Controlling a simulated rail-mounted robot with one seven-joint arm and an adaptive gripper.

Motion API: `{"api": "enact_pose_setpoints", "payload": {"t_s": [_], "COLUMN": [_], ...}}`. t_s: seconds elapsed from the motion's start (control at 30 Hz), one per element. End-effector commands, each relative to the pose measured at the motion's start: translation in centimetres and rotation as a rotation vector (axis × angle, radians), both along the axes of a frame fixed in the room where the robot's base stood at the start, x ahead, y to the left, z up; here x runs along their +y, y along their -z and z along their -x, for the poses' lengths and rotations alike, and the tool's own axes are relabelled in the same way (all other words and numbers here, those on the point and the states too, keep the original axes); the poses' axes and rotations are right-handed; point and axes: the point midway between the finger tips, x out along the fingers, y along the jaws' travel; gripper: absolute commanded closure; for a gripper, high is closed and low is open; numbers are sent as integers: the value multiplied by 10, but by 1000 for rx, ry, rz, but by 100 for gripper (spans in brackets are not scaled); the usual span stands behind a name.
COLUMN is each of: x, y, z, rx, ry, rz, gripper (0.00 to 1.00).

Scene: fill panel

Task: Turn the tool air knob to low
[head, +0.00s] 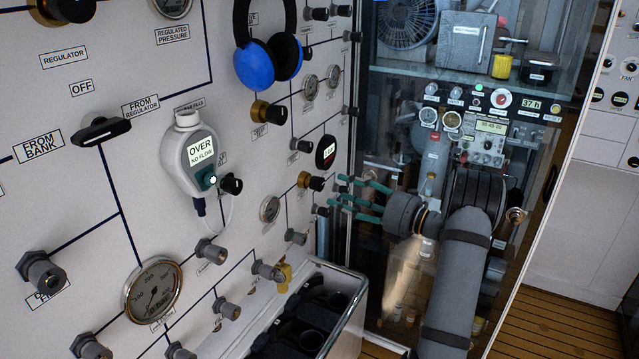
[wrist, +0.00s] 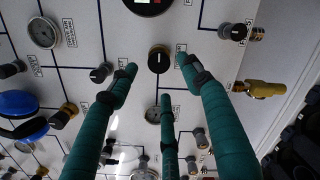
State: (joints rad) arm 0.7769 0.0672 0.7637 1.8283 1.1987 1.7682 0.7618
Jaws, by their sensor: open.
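My gripper (head: 345,194) has teal fingers and is open and empty, reaching left toward the white panel (head: 80,185) in the head view. In the wrist view its fingertips (wrist: 159,74) are spread around a round black knob with a brass base (wrist: 158,60), one finger to each side and one below. I see no clear contact. The brass-based knob also shows just left of the fingers in the head view (head: 311,181). The small labels beside it are too blurred to read, so I cannot confirm that it is the tool air knob or read its setting.
A small black knob (wrist: 100,74) sits close to the left finger, and a gauge (wrist: 153,115) lies behind the lower finger. A yellow fitting (wrist: 262,89) is at right. Blue headphones (head: 258,62) and a corded meter (head: 192,152) hang on the panel. An open bin (head: 352,318) stands below.

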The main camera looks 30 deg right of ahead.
Motion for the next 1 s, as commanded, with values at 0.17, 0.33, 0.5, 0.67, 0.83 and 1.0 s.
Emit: {"api": "enact_pose_setpoints", "payload": {"t_s": [0.17, 0.33, 0.5, 0.67, 0.83, 1.0], "x": [20, 33, 40, 41, 40, 40], "y": [-3, -3, -1, 0, 0, 0], "z": [-30, -54, -66, -69, -68, -68], "rx": [1, 0, 0, 1, 0, 1], "ry": [-5, -5, -3, -1, -1, -2], "rz": [2, 4, 5, 4, 5, 5], "gripper": [51, 51, 51, 51, 52, 62]}}
